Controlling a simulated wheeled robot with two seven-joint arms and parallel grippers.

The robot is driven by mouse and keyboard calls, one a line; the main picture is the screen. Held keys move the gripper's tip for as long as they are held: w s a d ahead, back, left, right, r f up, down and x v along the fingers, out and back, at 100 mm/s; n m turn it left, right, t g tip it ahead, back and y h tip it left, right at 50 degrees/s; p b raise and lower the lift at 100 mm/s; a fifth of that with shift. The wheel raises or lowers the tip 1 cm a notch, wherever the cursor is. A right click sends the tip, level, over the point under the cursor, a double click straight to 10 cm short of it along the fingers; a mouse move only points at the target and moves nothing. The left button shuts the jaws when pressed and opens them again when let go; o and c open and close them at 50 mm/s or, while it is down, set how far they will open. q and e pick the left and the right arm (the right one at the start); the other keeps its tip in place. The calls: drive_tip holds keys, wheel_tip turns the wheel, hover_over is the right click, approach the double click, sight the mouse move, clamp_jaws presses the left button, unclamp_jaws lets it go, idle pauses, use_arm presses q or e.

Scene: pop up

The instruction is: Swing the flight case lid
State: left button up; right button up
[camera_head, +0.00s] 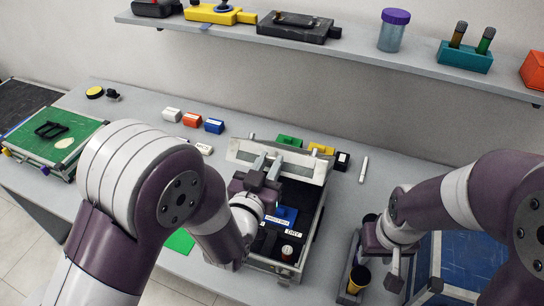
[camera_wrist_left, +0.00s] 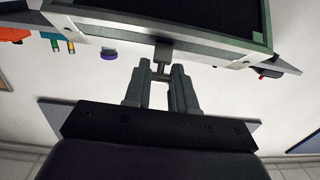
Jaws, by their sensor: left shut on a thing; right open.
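The flight case (camera_head: 316,232) stands on the bench in the middle of the head view, with a dark interior and metal edges. Its lid (camera_head: 313,168) is raised at the back of the case, its pale metal edge showing; it also fills the top of the left wrist view (camera_wrist_left: 215,45). My left gripper (camera_head: 266,165) is at the lid; in the left wrist view its fingers (camera_wrist_left: 163,75) are shut on a small metal tab (camera_wrist_left: 163,52) at the lid's edge. My arm hides the case's left side. My right gripper (camera_head: 396,278) is open, right of the case.
Inside the case lie a blue block (camera_head: 284,215) and labelled items. Small coloured boxes (camera_head: 214,125) lie behind left. A shelf (camera_head: 350,55) with tools overhangs the back. A green case (camera_head: 55,140) stands far left.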

sight(362, 279)
use_arm(q)
drive_tip(key=shift+s+a+f+b, duration=0.15)
drive_tip(key=shift+s+f+b, duration=0.25)
drive_tip(key=shift+s+f, duration=0.2)
drive_tip(key=shift+s+a+f+b, duration=0.15)
drive_tip(key=shift+s+f+b, duration=0.3)
drive_tip(key=shift+s, duration=0.1)
use_arm(e)
wheel_tip(362, 279, down, 2)
drive_tip(key=shift+w+f, duration=0.1)
drive_tip(key=shift+f+b, duration=0.4)
wheel_tip(362, 279, down, 3)
drive_tip(key=b, duration=0.3)
wheel_tip(362, 279, down, 5)
drive_tip(key=b, duration=0.5)
drive_tip(key=shift+f, duration=0.15)
use_arm(q)
drive_tip(key=s+a+f, duration=0.2)
drive_tip(key=s+f, duration=0.4)
drive_tip(key=f, duration=0.3)
drive_tip(key=shift+s+f+b, duration=0.3)
drive_tip(key=shift+s+f, duration=0.05)
drive_tip(key=shift+s, duration=0.05)
use_arm(e)
drive_tip(key=shift+s+f, duration=0.2)
